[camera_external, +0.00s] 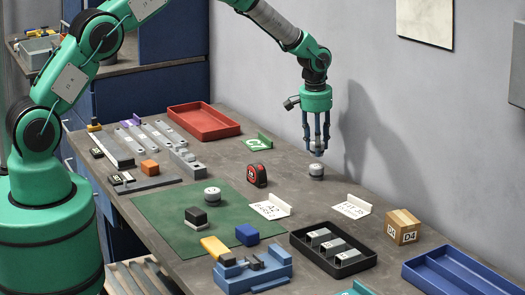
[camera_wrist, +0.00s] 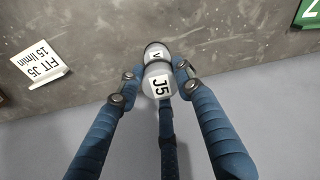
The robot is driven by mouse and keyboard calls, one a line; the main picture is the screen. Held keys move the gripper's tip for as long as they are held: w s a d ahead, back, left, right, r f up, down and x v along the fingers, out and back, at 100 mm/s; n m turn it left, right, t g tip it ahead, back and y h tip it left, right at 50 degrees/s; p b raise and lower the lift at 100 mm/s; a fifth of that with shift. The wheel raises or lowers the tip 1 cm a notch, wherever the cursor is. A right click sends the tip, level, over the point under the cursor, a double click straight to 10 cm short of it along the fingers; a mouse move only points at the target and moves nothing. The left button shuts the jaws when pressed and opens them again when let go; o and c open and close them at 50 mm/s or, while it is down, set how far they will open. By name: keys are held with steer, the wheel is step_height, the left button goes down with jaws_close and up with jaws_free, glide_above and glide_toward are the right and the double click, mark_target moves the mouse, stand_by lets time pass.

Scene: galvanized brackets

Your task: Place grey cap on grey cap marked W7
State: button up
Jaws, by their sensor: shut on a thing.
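My gripper (camera_external: 317,150) is shut on a grey cap with a white label reading J5 (camera_wrist: 160,82), seen between its blue fingertips (camera_wrist: 155,78) in the wrist view. Just past it, partly covered by it, is a second grey cap (camera_wrist: 155,51) with a label showing only part of a letter, perhaps a W. In the external view a grey cap (camera_external: 316,172) stands on the table under my fingertips; whether the held cap touches it I cannot tell. Another grey cap with a white top (camera_external: 212,192) stands on the green mat (camera_external: 160,207).
A white sign (camera_external: 352,207) stands right of my gripper; the wrist view shows a sign reading FIT J5 (camera_wrist: 40,62). A tape measure (camera_external: 257,175), a cardboard box (camera_external: 403,227) and a black tray (camera_external: 368,263) are nearby. The wall is close behind.

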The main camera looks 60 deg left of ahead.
steer(key=shift+f, duration=0.1)
stand_by(0.3)
steer(key=shift+w+f, duration=0.1)
steer(key=shift+f, duration=1.5)
steer(key=shift+f, duration=0.1)
steer(key=o, duration=1.2)
steer(key=r, duration=0.4)
steer(key=s+r, duration=0.1)
steer(key=r, duration=0.7)
steer(key=shift+s+d, duration=0.15)
steer(key=shift+d, duration=0.15)
steer(key=shift+r, duration=0.1)
